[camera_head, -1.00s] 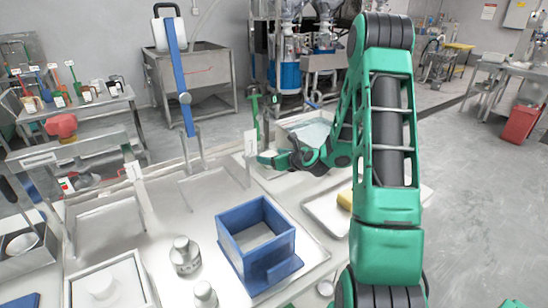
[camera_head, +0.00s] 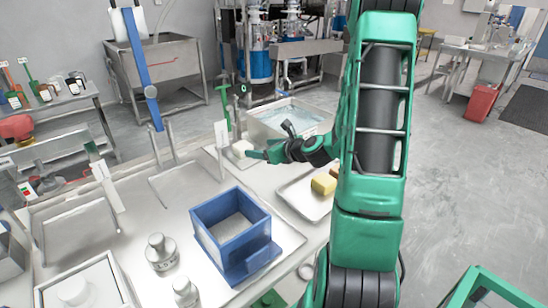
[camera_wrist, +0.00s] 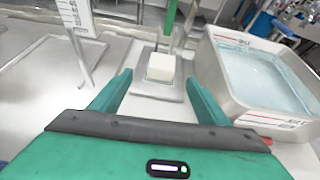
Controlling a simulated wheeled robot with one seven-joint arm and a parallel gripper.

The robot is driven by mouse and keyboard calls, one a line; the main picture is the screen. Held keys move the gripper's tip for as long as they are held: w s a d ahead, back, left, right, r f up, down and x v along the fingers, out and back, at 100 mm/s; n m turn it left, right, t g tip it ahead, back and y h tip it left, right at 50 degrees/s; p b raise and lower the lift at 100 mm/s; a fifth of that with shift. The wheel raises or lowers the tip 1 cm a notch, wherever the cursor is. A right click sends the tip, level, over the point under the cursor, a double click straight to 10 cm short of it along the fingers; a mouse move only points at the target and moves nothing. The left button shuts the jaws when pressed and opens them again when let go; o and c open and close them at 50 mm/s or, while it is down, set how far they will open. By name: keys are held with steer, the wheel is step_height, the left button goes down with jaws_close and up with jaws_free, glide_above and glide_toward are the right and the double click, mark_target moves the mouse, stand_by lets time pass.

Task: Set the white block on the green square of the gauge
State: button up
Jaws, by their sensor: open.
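The white block (camera_head: 242,148) stands at the back of the bench, just beyond the tip of my gripper (camera_head: 258,154). In the wrist view the white block (camera_wrist: 161,67) sits upright on a small grey metal plate (camera_wrist: 168,88), in front of a green post (camera_wrist: 169,18). My gripper (camera_wrist: 159,78) is open and empty. Its green fingers point toward the block, one on each side in the picture, with the block seemingly ahead of the tips. I cannot make out a green square; the surface under the block is hidden.
A metal basin of water (camera_head: 290,120) stands close to the right of the block. A tray with yellow blocks (camera_head: 310,203) and a blue open box (camera_head: 235,230) lie nearer. An upright white scale card (camera_head: 221,136) stands left of the block.

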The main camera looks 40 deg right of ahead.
steer(key=s+a+n+g, duration=0.75)
steer(key=s+n, duration=0.45)
steer(key=n, duration=0.5)
steer(key=s+r+n+g, duration=0.3)
steer(key=s+n, duration=0.2)
steer(key=s, duration=0.6)
steer(key=s+r+n+g, duration=0.3)
steer(key=s+n, duration=0.3)
steer(key=s, duration=0.6)
steer(key=shift+a+r+n+h, duration=0.15)
steer(key=shift+r+n+h, duration=0.15)
steer(key=shift+r, duration=0.15)
steer(key=shift+w+f, duration=0.25)
steer(key=shift+w, duration=0.4)
